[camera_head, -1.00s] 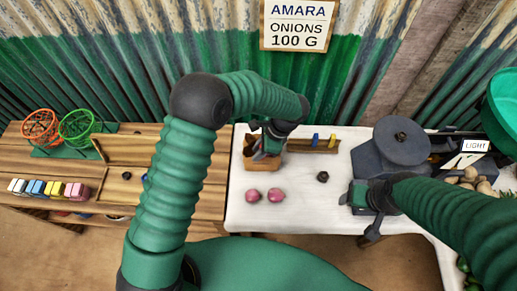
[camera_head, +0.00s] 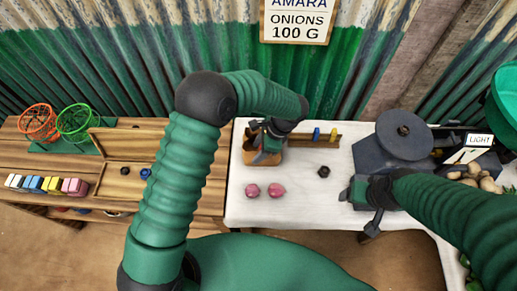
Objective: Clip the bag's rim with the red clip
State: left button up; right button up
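A small brown bag (camera_head: 264,158) stands near the back left of the white-covered table. My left gripper (camera_head: 266,140) is over the bag and hides most of its rim; whether it touches the rim, and whether its fingers are open or shut, I cannot tell. I cannot make out the red clip. A blue clip (camera_head: 317,134) and a yellow clip (camera_head: 333,134) sit on a wooden rack (camera_head: 323,142) right of the bag. My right gripper (camera_head: 357,194) is in front of the dark scale, dark and small, its opening unclear.
Two pink onions (camera_head: 264,190) and a dark small piece (camera_head: 323,171) lie on the white table (camera_head: 295,208). The dark scale (camera_head: 400,140) stands right. Orange (camera_head: 38,124) and green (camera_head: 76,121) baskets and several coloured blocks (camera_head: 46,184) are on the wooden table at left.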

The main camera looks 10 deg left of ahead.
pick_arm(q)
jog(key=v, duration=1.7)
jog(key=shift+w+f+p, duration=0.1)
jog(key=shift+p, duration=0.2)
notch_tip(320, 180, up, 7)
jog(key=p, duration=0.7)
jog(key=shift+p, duration=0.4)
